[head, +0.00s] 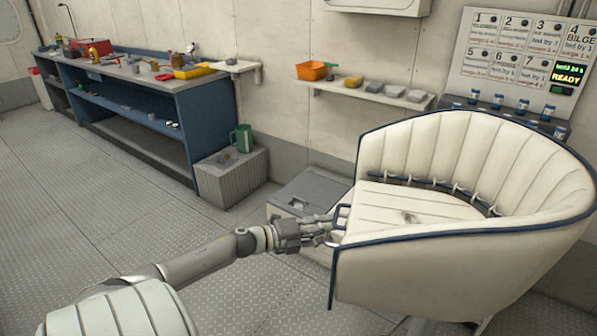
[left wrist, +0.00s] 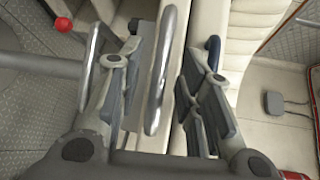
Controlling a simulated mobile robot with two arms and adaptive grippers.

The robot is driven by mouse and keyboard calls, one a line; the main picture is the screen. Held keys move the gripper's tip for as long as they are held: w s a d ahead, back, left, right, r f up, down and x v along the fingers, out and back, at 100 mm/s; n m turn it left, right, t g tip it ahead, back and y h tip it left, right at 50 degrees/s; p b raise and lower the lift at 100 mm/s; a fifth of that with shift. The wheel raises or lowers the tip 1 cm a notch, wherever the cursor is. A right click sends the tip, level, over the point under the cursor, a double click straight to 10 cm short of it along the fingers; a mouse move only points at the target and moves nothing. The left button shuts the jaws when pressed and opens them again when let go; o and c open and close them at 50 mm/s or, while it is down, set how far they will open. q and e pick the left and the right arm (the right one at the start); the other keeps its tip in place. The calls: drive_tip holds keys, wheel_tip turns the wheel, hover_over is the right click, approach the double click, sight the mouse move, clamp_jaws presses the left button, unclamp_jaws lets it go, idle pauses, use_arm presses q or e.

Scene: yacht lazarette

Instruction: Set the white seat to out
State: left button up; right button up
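The white seat (head: 465,250) is a curved tub with a ribbed back and blue piping, at the right of the head view. Its pale cushion (head: 410,205) has a dark mark. My left gripper (head: 328,232) is at the seat's front left edge. In the left wrist view, a curved metal bar (left wrist: 160,75) runs between the two fingers of the left gripper (left wrist: 160,100). The fingers are apart, with a gap visible beside the bar; firm contact cannot be seen. White padding (left wrist: 195,25) shows behind it. My right gripper is in neither view.
A grey box (head: 310,195) stands behind my left gripper. A ribbed block (head: 232,178) and blue workbench (head: 150,110) are at the left. A wall shelf (head: 365,93) and numbered panel (head: 520,55) reading READY are behind the seat. The floor at left is clear.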

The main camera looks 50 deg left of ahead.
use_arm(q)
drive_tip(key=v, duration=0.9)
drive_tip(key=shift+s, duration=0.35)
drive_tip(key=shift+a, duration=0.15)
